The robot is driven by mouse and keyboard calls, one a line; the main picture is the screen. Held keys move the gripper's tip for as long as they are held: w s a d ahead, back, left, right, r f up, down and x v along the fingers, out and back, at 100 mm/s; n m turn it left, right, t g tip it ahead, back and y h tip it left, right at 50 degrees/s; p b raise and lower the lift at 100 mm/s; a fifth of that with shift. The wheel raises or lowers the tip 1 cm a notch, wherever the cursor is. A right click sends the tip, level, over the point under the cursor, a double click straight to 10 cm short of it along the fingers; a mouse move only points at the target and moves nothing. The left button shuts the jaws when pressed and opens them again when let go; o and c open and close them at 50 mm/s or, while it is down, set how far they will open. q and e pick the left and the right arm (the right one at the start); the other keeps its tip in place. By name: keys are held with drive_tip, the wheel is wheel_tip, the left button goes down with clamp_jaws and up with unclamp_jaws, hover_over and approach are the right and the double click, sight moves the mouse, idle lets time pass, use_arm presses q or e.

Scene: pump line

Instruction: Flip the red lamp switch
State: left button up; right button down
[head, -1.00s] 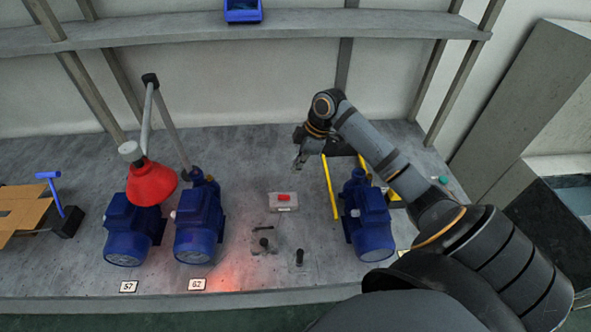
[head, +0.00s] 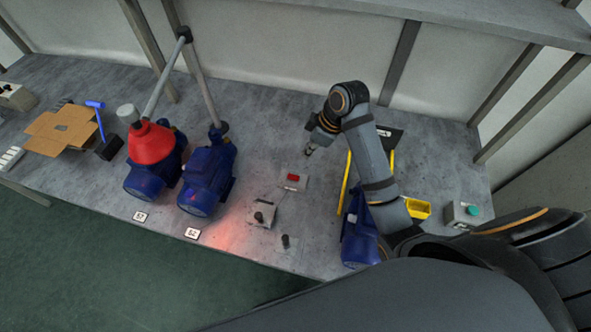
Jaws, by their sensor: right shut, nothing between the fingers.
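A small grey box with a red switch (head: 293,177) on top sits on the grey bench, in the middle of the head view. My right gripper (head: 308,151) is shut and empty. In the picture it is just above and slightly right of the red switch, apart from it and pointing down. My left gripper is out of view. Which way the switch is set is too small to tell.
Blue pumps (head: 207,180) stand on the bench (head: 255,115), one partly behind my right arm. Grey boxes with black knobs (head: 262,213) are in front of the switch. A red glow lies near the front edge.

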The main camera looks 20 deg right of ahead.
sight(291, 176)
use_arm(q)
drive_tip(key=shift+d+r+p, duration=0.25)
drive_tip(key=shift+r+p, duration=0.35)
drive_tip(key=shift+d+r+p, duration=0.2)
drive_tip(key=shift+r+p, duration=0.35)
use_arm(e)
drive_tip(key=x, duration=1.3)
drive_tip(key=shift+s+d+f, duration=0.1)
drive_tip(key=shift+s+d, duration=0.15)
drive_tip(key=shift+s, duration=0.05)
